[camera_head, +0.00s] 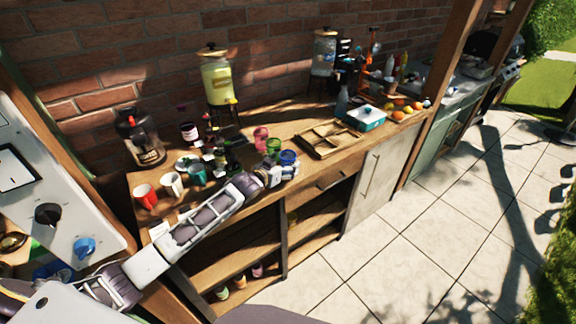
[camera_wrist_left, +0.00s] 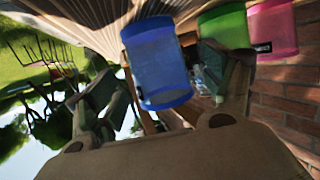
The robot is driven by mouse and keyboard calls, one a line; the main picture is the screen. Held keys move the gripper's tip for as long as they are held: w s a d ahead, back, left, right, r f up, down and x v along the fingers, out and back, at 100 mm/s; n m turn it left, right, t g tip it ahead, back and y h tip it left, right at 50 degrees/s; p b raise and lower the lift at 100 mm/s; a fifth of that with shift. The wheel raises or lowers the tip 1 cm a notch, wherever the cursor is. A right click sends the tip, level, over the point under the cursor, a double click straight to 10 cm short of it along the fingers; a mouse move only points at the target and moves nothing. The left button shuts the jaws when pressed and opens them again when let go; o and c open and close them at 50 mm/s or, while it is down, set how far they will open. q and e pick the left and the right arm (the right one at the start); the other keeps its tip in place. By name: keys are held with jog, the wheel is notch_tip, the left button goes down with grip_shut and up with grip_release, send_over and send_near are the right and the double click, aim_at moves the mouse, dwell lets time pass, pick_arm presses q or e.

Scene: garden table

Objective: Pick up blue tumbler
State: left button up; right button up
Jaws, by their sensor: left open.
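The blue tumbler (camera_head: 288,157) stands near the front edge of the wooden counter, at the right end of a row of coloured tumblers. In the wrist view the blue tumbler (camera_wrist_left: 158,65) appears large and tilted between my fingers. My left gripper (camera_head: 284,173) reaches it from the left along the counter front and partly hides it. The left gripper's fingers (camera_wrist_left: 166,88) are spread to either side of the tumbler, with gaps showing, and it is not gripped. My right gripper is not in view.
A green tumbler (camera_head: 273,146) and a pink tumbler (camera_head: 261,138) stand close behind the blue one. Mugs, including a red one (camera_head: 145,196), line the counter at left. A wooden tray (camera_head: 328,139) lies to the right. Open shelves are below.

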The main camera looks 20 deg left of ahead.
pick_arm(q)
jog(key=shift+x, duration=1.5)
jog(key=shift+s+d, duration=0.1)
jog(key=c, duration=1.1)
jog(key=shift+c, duration=0.2)
notch_tip(320, 180, up, 10)
